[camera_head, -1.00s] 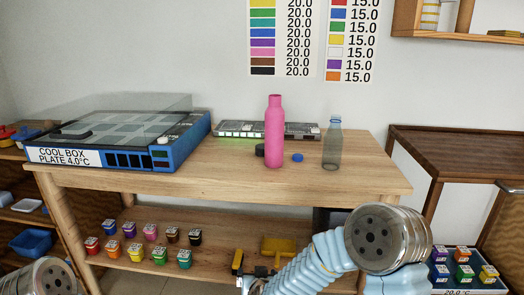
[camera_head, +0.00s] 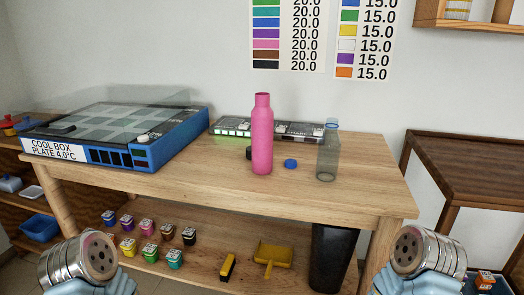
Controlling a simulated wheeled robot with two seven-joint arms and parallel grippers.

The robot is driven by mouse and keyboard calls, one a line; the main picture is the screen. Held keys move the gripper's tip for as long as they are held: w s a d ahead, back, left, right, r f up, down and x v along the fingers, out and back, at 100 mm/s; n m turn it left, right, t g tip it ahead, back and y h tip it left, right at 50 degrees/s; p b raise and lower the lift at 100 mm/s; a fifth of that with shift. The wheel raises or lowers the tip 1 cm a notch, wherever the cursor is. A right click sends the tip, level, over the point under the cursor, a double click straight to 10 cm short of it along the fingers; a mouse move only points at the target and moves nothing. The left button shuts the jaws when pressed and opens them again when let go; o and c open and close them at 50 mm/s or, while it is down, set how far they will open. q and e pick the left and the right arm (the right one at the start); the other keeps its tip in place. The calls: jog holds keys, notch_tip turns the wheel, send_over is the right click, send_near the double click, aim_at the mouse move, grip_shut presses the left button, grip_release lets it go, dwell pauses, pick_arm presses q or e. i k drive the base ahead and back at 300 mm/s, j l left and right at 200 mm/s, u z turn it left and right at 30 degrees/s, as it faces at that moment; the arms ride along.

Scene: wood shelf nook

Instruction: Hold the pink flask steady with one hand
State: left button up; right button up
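The pink flask (camera_head: 262,138) stands upright on the wooden table, right of the table's middle. Its neck is open at the top, with no cap on it. Nothing of mine touches it. A small black cap (camera_head: 249,153) lies just behind it on the left, partly hidden by it. A blue cap (camera_head: 290,163) lies to its right. Silver metal ends of my two arms show at the bottom left and bottom right, well below and apart from the flask. No gripper fingers show in the view.
A clear grey bottle (camera_head: 327,158) stands right of the blue cap. A blue cool box (camera_head: 165,148) fills the table's left side. A flat grey device (camera_head: 230,127) lies behind the flask. The table front (camera_head: 225,177) is clear. A black bin (camera_head: 332,258) stands below.

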aim_at(262, 115)
jog(key=j, duration=2.45)
jog(key=i+z, duration=0.05)
